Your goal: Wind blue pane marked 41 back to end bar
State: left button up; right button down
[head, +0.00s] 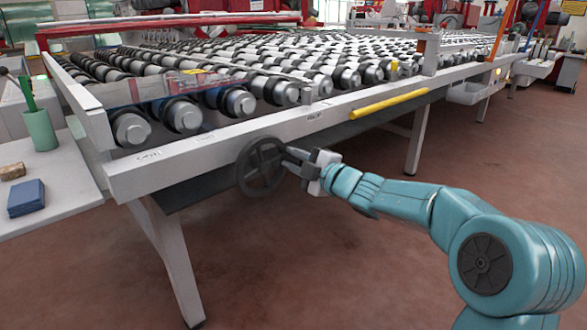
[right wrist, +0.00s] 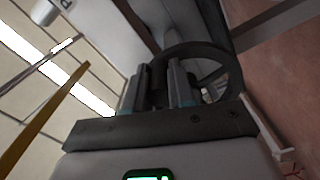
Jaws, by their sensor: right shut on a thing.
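A dark handwheel (head: 262,166) with spokes is on the near side of the roller table. My right gripper (head: 296,162) is shut on the wheel's right rim; the wheel also shows beyond the fingers in the right wrist view (right wrist: 228,62). A thin see-through bluish pane (head: 178,84) appears to be on the rollers at the table's left end. I cannot read a mark 41 on it. The pale end bar (head: 78,98) crosses the table's left end, close to the pane's left edge; I cannot tell whether they touch. My left gripper is not in view.
The roller table (head: 225,138) stretches far back, with a yellow bar (head: 388,104) on its front rail. A side shelf (head: 70,180) at left holds a green cup (head: 40,130), a blue block (head: 26,198) and a brown block (head: 12,171). The floor in front is clear.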

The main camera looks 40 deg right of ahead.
jog(key=shift+r+n, duration=0.55)
jog(key=shift+n, duration=0.15)
jog(key=shift+a, duration=0.1)
jog(key=c, duration=1)
grip_release()
jog(key=shift+s, duration=0.1)
jog(key=shift+s+d+p, duration=0.2)
jog(key=shift+s+p, duration=0.2)
jog(key=shift+s, duration=2.3)
jog(key=shift+s+d+p, duration=0.25)
jog(key=shift+s+p, duration=0.2)
jog(key=shift+s, duration=2.25)
jog(key=shift+s+d+p, duration=0.2)
jog(key=shift+s+p, duration=0.2)
jog(key=shift+s, duration=2.3)
